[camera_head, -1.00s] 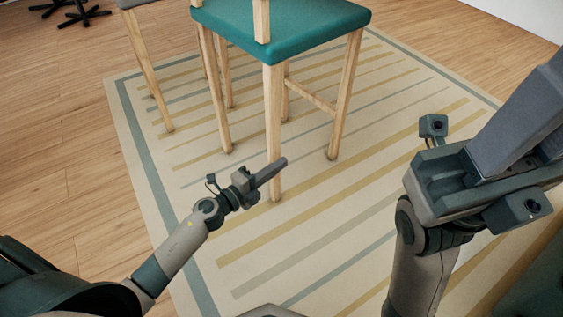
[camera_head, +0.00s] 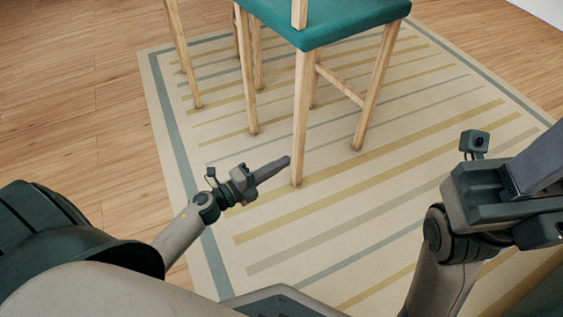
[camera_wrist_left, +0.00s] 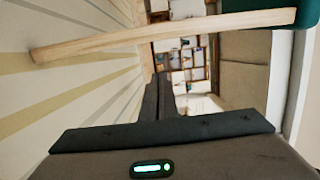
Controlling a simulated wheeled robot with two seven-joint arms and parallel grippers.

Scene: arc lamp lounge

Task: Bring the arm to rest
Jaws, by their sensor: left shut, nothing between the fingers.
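My left gripper (camera_head: 287,161) reaches in from the left in the head view, low over the striped rug. Its fingers are together with nothing between them; they also show closed in the left wrist view (camera_wrist_left: 158,98). In the head view the fingertips overlap or nearly meet the front leg of a teal chair (camera_head: 299,125); I cannot tell whether they touch. My right gripper (camera_head: 538,170) is at the right edge, partly cut off, and its fingertips are out of frame.
The teal chair seat (camera_head: 335,27) stands above its wooden legs on the rug (camera_head: 400,200). The wrist view shows a chair leg (camera_wrist_left: 160,35) crossing ahead, with shelves (camera_wrist_left: 185,60) and a pale sofa-like piece (camera_wrist_left: 240,75) beyond. Wood floor (camera_head: 100,110) lies open at left.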

